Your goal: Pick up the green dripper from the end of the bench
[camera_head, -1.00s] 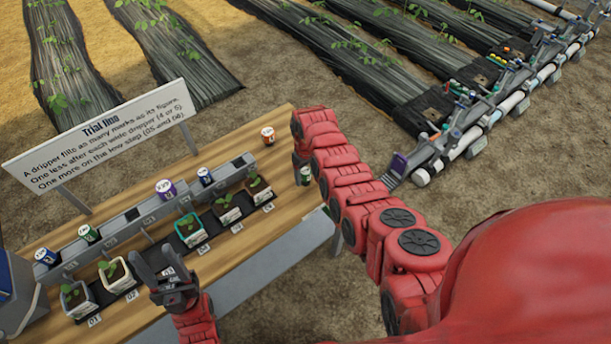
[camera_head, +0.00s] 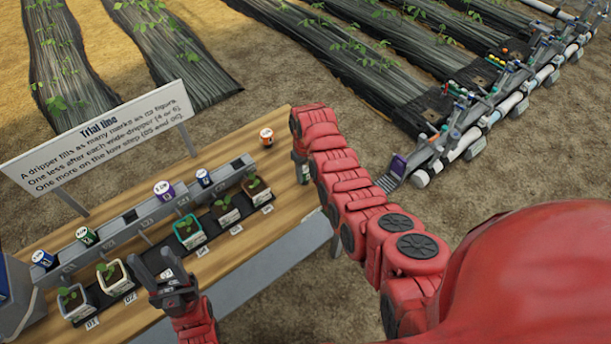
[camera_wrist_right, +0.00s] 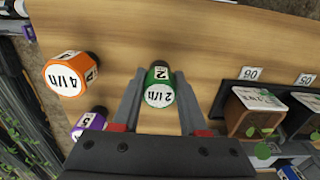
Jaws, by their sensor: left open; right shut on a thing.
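The green dripper (camera_wrist_right: 159,94), with a white top marked 2 l/h, stands between the two fingers of my right gripper (camera_wrist_right: 157,100) in the right wrist view. The fingers are shut on its sides. In the head view, it is a small green and white shape (camera_head: 305,173) at the right end of the bench (camera_head: 285,203), partly covered by my right gripper (camera_head: 300,172). My left gripper (camera_head: 165,268) is open and empty above the front of the bench, near the pots.
An orange dripper (camera_head: 267,137) stands beside the green one. A grey rail (camera_head: 140,212) holds several other drippers, including another green one (camera_head: 86,237). Potted seedlings (camera_head: 188,232) line the bench in front of it. A sign (camera_head: 100,137) stands behind.

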